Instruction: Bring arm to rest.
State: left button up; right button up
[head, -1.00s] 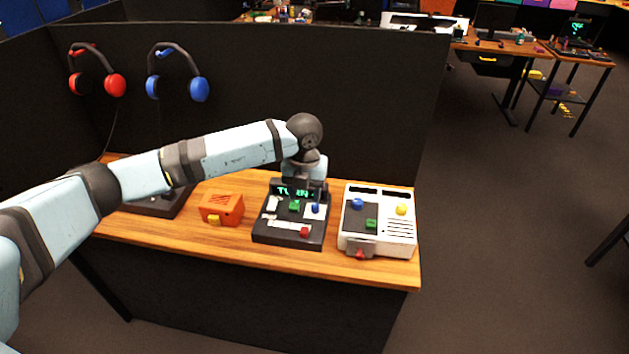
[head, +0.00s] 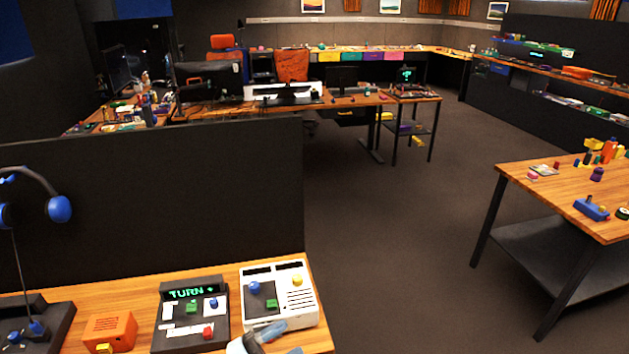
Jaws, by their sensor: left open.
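My left gripper (head: 262,340) shows only in part at the bottom edge of the head view, light blue and dark grey. It appears in front of the white panel (head: 308,315) and covers part of its near edge; I cannot tell how far apart they are. It is open, and I see nothing held in it. The black panel (head: 165,339) beside it has a lit green display (head: 192,292) that reads "TURN", with green, blue and red controls below. My right gripper is not in view.
An orange box (head: 112,328) and a dark device (head: 58,318) stand left on the wooden desk (head: 318,338). A black partition (head: 150,200) rises behind, with a blue headset (head: 58,208). Open floor (head: 410,230) lies right, before another table (head: 545,185) bearing small objects.

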pick_arm(q)
jog(key=s+a+f+n+y+p, duration=0.2)
jog(key=s+a+f+n+y, duration=1.2)
jog(key=n, duration=0.4)
notch_tip(320, 180, down, 2)
jog(key=shift+s+f+y+p, duration=0.2)
jog(key=shift+s+y+p, duration=0.25)
jog(key=shift+s, duration=0.25)
